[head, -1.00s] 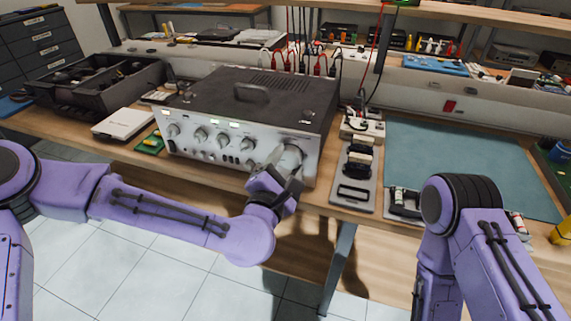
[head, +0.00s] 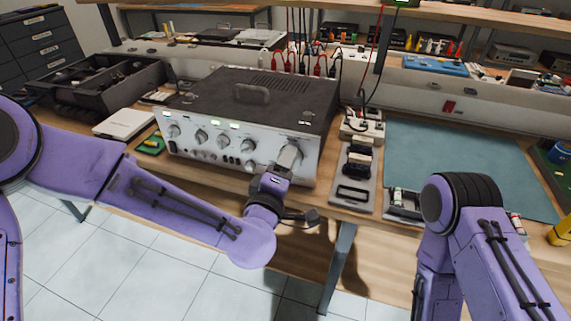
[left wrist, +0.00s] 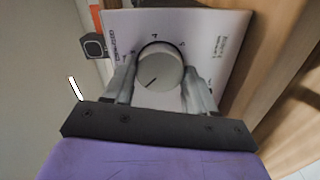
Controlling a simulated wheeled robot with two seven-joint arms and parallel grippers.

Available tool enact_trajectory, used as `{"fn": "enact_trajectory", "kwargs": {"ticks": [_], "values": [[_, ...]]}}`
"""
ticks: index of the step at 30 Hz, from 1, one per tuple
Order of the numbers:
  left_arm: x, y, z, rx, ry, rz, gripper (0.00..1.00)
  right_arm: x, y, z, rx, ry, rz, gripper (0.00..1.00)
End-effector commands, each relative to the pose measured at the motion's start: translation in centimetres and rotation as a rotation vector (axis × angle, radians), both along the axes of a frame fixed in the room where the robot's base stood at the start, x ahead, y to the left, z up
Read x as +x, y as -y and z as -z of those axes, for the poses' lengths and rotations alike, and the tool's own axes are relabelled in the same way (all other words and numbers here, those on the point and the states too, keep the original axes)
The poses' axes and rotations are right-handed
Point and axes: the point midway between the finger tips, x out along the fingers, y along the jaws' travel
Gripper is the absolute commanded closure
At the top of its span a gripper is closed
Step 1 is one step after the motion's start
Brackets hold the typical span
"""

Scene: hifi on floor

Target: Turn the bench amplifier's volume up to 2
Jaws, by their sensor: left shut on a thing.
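The bench amplifier (head: 250,97) is a dark-topped box with a silver front panel, standing on the wooden bench. Its large volume knob is at the right end of the panel, mostly hidden by my gripper in the head view. In the left wrist view the round grey knob (left wrist: 160,66) shows a dark pointer line aimed to the lower left of the picture. A printed 4 is above it and a 5 to the upper right; other marks are too small or covered. My left gripper (head: 289,157) is shut on the knob, one finger on each side. My right gripper is out of view.
Smaller knobs (head: 200,135) line the panel to the left. A grey tray (head: 356,180) with dark parts lies right of the amplifier, and a teal mat (head: 470,165) beyond it. A black divided bin (head: 100,90) stands at the left. Cables hang behind.

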Motion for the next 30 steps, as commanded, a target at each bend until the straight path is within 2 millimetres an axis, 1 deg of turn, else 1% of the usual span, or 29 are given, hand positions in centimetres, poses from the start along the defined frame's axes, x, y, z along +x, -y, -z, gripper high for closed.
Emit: {"fn": "enact_trajectory", "kwargs": {"ticks": [6, 12, 19, 30], "values": [[-0.01, 0.00, -0.04, 0.148, 0.048, 0.000, 0.74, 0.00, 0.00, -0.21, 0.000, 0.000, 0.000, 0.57], [-0.03, 0.01, 0.00, 0.239, 0.076, 0.001, 0.74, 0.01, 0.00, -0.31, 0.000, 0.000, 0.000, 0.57], [-0.02, 0.00, 0.04, 0.290, 0.093, 0.001, 0.74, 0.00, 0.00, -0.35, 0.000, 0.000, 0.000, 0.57], [-0.04, 0.02, 0.08, 0.300, 0.096, 0.002, 0.74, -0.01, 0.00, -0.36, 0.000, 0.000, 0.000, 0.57]]}}
